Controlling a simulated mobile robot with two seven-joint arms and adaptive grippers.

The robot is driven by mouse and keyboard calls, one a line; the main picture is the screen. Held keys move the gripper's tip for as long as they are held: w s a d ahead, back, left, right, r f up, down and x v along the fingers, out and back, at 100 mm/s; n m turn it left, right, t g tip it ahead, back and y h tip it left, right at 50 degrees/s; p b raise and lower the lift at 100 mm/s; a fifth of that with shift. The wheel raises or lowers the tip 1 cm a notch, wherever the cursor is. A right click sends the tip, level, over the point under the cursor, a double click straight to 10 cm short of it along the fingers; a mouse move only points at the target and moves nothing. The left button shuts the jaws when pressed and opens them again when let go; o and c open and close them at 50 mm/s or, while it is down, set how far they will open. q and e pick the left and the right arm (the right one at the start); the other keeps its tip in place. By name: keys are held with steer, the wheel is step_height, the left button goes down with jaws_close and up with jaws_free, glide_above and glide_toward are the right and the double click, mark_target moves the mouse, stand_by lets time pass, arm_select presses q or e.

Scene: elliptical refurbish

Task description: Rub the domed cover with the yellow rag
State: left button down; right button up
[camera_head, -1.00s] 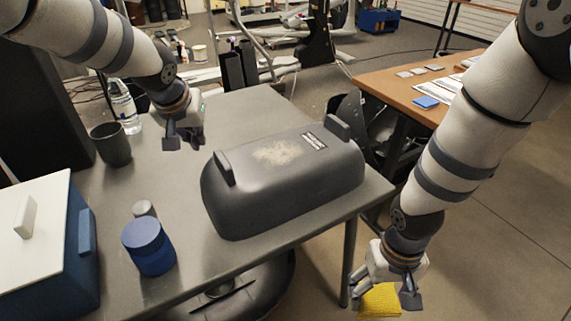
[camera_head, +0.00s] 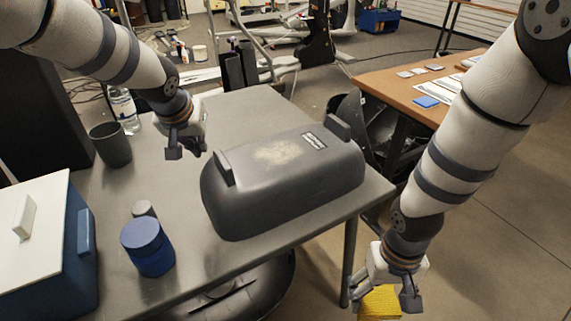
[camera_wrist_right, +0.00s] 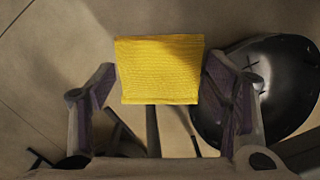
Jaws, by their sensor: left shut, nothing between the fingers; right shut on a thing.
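The domed cover (camera_head: 240,190) is dark grey with two upright end handles and lies on the grey table. A pale dusty patch (camera_head: 277,153) and a small dark label mark its top. The yellow rag (camera_head: 380,303) is at the bottom of the head view, beyond the table's front right edge. It fills the upper middle of the right wrist view (camera_wrist_right: 160,70). My right gripper (camera_head: 384,300) is shut on the rag, apart from the cover. My left gripper (camera_head: 187,152) is shut and empty above the table, just left of the cover's far left end.
On the table (camera_head: 200,262) stand a blue jar (camera_head: 148,248), a small grey cylinder (camera_head: 143,208), a dark cup (camera_head: 111,145), a water bottle (camera_head: 124,110) and a blue box with a white lid (camera_head: 40,235). A brown desk (camera_head: 400,88) stands behind right. A dark round stool shows beneath the table.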

arm_select(q)
steer(key=shift+f, duration=0.35)
arm_select(e)
steer(key=r, duration=0.1)
steer(key=w+r+p, duration=0.1)
steer(key=shift+r+t, duration=0.3)
steer(key=shift+r, duration=0.05)
arm_select(q)
step_height(320, 180, up, 6)
arm_select(e)
steer(key=shift+w+r, duration=0.1)
steer(key=shift+r, duration=0.4)
arm_select(q)
steer(key=shift+r, duration=0.1)
